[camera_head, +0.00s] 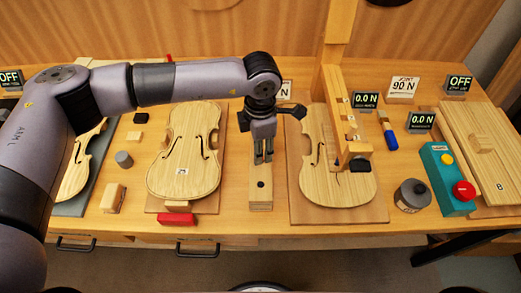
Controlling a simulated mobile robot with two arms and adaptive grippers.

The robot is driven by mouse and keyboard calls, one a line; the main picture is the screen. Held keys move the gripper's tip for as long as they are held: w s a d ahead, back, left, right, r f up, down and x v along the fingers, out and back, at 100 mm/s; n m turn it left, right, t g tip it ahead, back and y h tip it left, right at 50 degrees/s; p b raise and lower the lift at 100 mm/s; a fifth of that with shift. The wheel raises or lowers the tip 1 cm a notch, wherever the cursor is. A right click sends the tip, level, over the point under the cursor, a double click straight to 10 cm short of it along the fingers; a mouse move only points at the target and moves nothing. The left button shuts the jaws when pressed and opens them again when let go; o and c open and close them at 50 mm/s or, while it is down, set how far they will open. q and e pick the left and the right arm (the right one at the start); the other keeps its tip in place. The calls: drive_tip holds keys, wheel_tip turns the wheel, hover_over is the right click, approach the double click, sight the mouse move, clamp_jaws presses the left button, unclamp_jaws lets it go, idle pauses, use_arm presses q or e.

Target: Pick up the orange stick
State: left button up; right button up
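I cannot make out a clearly orange stick. A small blue piece with a yellow-orange part (384,117) lies on the bench right of the right violin plate. My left gripper (263,160) points down over a long pale wooden block (261,202) with a dark round spot, between the two violin plates. Its two fingers are close together with a narrow gap; whether anything thin is between them is not clear. My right gripper is not in view.
A violin plate (185,150) lies left of the gripper, another (325,180) lies right under a wooden post and arm (338,110). A grey weight (412,195) and teal box with red button (448,180) stand right. Small blocks lie left.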

use_arm(q)
drive_tip(key=shift+f, duration=0.45)
clamp_jaws()
